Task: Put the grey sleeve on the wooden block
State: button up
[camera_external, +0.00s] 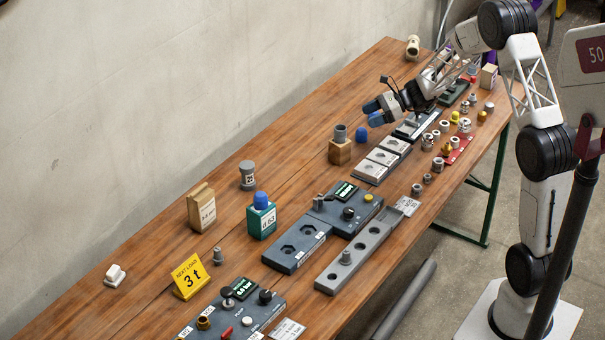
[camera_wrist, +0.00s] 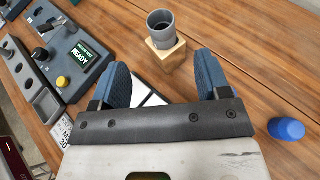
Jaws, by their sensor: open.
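A grey sleeve (camera_external: 340,133) stands upright on top of the wooden block (camera_external: 340,152) near the middle of the table. In the wrist view the sleeve (camera_wrist: 161,30) shows its open upper end, and it rests on the block (camera_wrist: 168,57), nothing holding it. My gripper (camera_external: 373,113) is above the table, to the right of and higher than the block in the external view. Its two blue fingers (camera_wrist: 163,80) are apart and nothing is between them. The sleeve is beyond the fingertips and apart from them.
A blue cap (camera_wrist: 286,129) stands on the table near the block. Pale square plates (camera_external: 382,159) and a dark device with a READY display (camera_wrist: 86,55) are close by. A grey labelled cylinder (camera_external: 247,175) stands farther left. Bare wood surrounds the block's far side.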

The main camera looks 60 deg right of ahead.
jog(key=s+a+r+n+g+h, duration=0.1)
jog(key=s+a+r+n+g, duration=0.1)
jog(key=s+a+r+n, duration=0.45)
jog(key=s+a+r+n+g, duration=0.2)
jog(key=s+a+r+g, duration=0.15)
jog(key=a, duration=0.55)
jog(key=s+a+r+n+g+h, duration=0.1)
jog(key=s+a+r+n, duration=0.3)
jog(key=s+a, duration=0.25)
jog(key=s+a+r+n+h, duration=0.1)
jog(key=s+a+n+h, duration=0.1)
jog(key=s, duration=0.7)
jog(key=s+a+r+n+h, duration=0.2)
jog(key=s+a+n+h, duration=0.1)
jog(key=s+n, duration=0.4)
jog(key=s+a+r+n+h, duration=0.2)
jog(key=s+n, duration=0.3)
jog(key=s, duration=0.5)
jog(key=shift+s+a+h, duration=0.3)
jog(key=shift+s+a, duration=0.05)
jog(key=shift+a, duration=0.55)
